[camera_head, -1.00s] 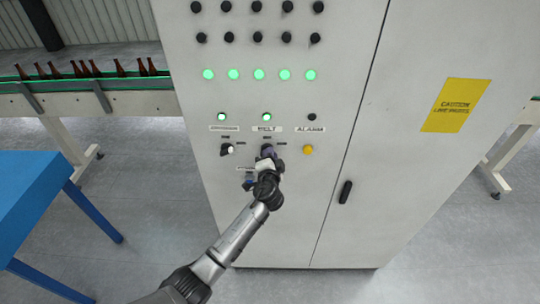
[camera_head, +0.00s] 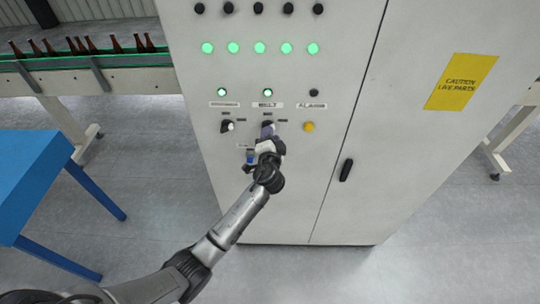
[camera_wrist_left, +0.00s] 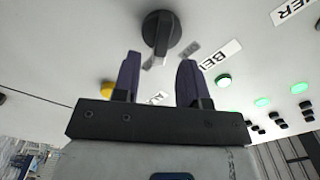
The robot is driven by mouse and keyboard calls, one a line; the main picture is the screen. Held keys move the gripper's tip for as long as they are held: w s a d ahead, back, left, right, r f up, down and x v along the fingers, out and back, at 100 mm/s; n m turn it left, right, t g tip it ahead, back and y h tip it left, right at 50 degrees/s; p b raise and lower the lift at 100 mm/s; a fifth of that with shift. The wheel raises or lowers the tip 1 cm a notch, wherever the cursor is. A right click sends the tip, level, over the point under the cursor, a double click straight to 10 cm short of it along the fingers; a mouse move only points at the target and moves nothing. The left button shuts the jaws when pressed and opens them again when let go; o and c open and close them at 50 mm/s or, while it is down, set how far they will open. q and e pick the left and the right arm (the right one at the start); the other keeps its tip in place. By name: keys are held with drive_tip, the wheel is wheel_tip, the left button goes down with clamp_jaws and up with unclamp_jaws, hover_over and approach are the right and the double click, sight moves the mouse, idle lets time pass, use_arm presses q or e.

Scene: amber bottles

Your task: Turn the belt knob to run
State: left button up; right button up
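The belt knob (camera_head: 267,125) is a black rotary knob on the pale grey cabinet, below the BELT label and a lit green lamp (camera_head: 267,93). The left wrist view shows it larger (camera_wrist_left: 161,33), with a raised bar handle, beside a partly covered label reading "BEL". My left gripper (camera_head: 268,133) is in front of the knob and partly covers it in the head view. In the left wrist view its two dark purple fingers (camera_wrist_left: 158,75) are apart with nothing between them. The knob appears just beyond the fingertips; contact is not visible. My right gripper is out of view.
Another black knob (camera_head: 227,127) is left of the belt knob, and a yellow button (camera_head: 309,127) is right. A blue control (camera_head: 250,158) sits below, close to my gripper. A blue table (camera_head: 35,175) stands left; a conveyor with brown bottles (camera_head: 118,44) runs behind.

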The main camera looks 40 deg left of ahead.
use_arm(q)
drive_tip(key=b+v, duration=0.2)
drive_tip(key=v, duration=0.9)
drive_tip(key=shift+s+d, duration=0.15)
drive_tip(key=shift+s, duration=0.1)
drive_tip(key=s+d+f+n+g+h+p, duration=0.1)
drive_tip(key=s+d+f+n+g+h, duration=0.1)
drive_tip(key=s+d+g+h, duration=0.25)
drive_tip(key=s+d+f+n+g+h+p, duration=0.1)
drive_tip(key=s+d+n+h, duration=0.15)
drive_tip(key=s+h, duration=0.35)
drive_tip(key=s+d+f+m+g+p, duration=0.1)
drive_tip(key=s+f+g+p, duration=0.1)
drive_tip(key=s, duration=0.9)
drive_tip(key=s+d+f+g+p, duration=0.2)
drive_tip(key=s+f+g+p, duration=0.1)
drive_tip(key=s, duration=0.8)
drive_tip(key=shift+s+f+m+p, duration=0.2)
drive_tip(key=shift+s+m+p, duration=0.15)
drive_tip(key=shift+p, duration=0.25)
